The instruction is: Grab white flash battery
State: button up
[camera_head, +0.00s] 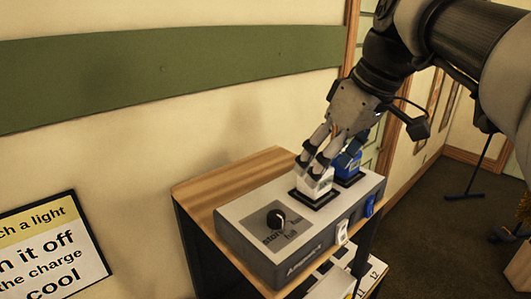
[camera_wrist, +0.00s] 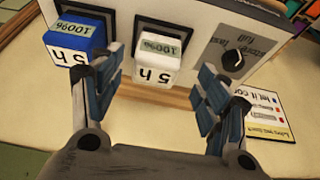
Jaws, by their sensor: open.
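The white flash battery (camera_head: 316,183) stands in the nearer black-rimmed slot of a grey charger (camera_head: 238,226). In the wrist view the white battery (camera_wrist: 155,62) shows a "100%" display and "5 h". My gripper (camera_head: 322,160) is over it, pointing down, and partly hides it. In the wrist view my gripper (camera_wrist: 162,78) is open, with one finger on each side of the white battery and a gap to it. The left finger is close beside a blue battery (camera_wrist: 76,40), which also reads "100%" and "5 h". Contact there cannot be told.
The blue battery (camera_head: 346,166) stands in the neighbouring slot, so room on that side is tight. A black knob (camera_head: 277,217) sits on the charger's near end. A wooden-topped stand (camera_head: 215,182) carries the charger against the wall. A sign (camera_head: 50,248) hangs left.

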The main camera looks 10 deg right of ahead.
jog(key=x, duration=0.5)
jog(key=shift+w+d+r, duration=0.1)
jog(key=shift+w+r, duration=0.05)
jog(key=shift+w, duration=0.15)
jog(key=shift+c, duration=0.5)
jog(key=c, duration=1.4)
jog(key=shift+r, duration=0.15)
